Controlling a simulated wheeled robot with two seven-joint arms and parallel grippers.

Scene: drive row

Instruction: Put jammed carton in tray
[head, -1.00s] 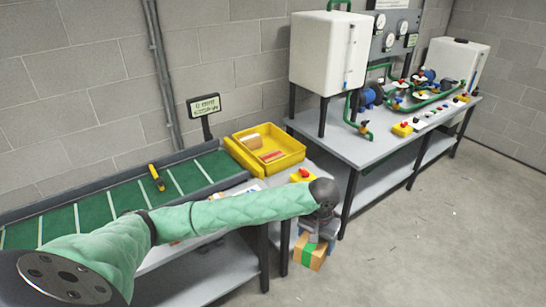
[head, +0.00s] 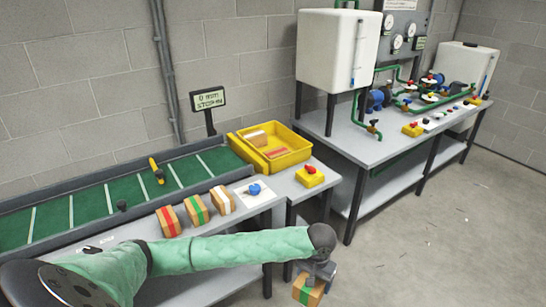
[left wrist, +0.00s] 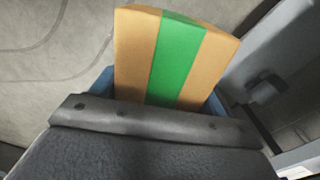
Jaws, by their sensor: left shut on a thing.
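My left gripper (head: 318,272) is shut on a carton (head: 307,291), a brown box with a green stripe. It hangs in the air off the right end of the conveyor table, low in the head view. The carton also fills the top middle of the left wrist view (left wrist: 176,58), with blue finger pads at its sides. The yellow tray (head: 297,160) sits at the far right end of the belt, above and left of the gripper in the head view. A brown item and a reddish item lie in it. My right gripper is not in view.
Three cartons with red, green and white stripes stand on the table in front of the green belt (head: 90,205). A blue knob (head: 255,189) and a yellow box with a red button (head: 310,176) are near the tray. A bench (head: 360,140) with white tanks stands right.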

